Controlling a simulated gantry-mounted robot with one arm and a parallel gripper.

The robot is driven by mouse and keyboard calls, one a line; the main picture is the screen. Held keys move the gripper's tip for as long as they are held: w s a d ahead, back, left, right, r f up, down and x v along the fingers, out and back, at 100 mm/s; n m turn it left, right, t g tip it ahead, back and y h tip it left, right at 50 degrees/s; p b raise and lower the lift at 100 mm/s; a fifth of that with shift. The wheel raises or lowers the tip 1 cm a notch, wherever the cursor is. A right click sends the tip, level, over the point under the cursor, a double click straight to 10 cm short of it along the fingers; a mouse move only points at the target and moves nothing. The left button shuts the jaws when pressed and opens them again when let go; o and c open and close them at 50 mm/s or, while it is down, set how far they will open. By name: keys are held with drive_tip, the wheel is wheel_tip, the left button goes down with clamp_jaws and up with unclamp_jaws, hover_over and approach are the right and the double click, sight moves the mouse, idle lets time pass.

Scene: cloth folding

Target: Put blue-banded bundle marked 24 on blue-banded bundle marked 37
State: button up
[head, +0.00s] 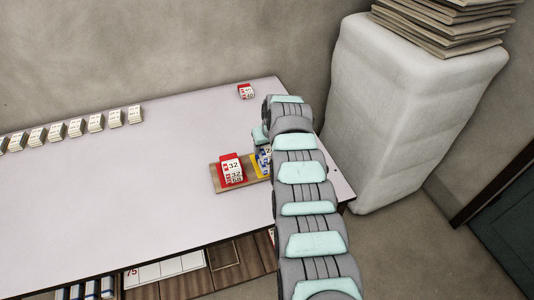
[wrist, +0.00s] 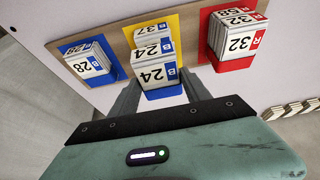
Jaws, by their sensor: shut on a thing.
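The blue-banded bundle marked 24 (wrist: 156,74) is white with a blue band and sits between the fingers of my gripper (wrist: 160,88), which is shut on it. The blue-banded bundle marked 37 (wrist: 150,30) shows directly under it, over the yellow pad (wrist: 172,21). The two look lined up; I cannot tell whether a thin gap is left between them. In the head view my arm hides most of this stack, and only part of the yellow pad (head: 256,170) shows beside it.
A red-banded stack topped by 32 (wrist: 240,40) stands on a red pad at the right. A blue-banded bundle marked 28 (wrist: 88,62) stands on a blue pad at the left. A red-banded bundle (head: 246,92) stands at the table's back edge. Several bundles (head: 75,127) line the left.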

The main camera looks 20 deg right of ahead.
sight(268, 150)
drive_tip(key=shift+f+b, duration=0.35)
drive_tip(key=shift+f, duration=1)
drive_tip(key=shift+f, duration=0.1)
drive_tip(key=o, duration=1.4)
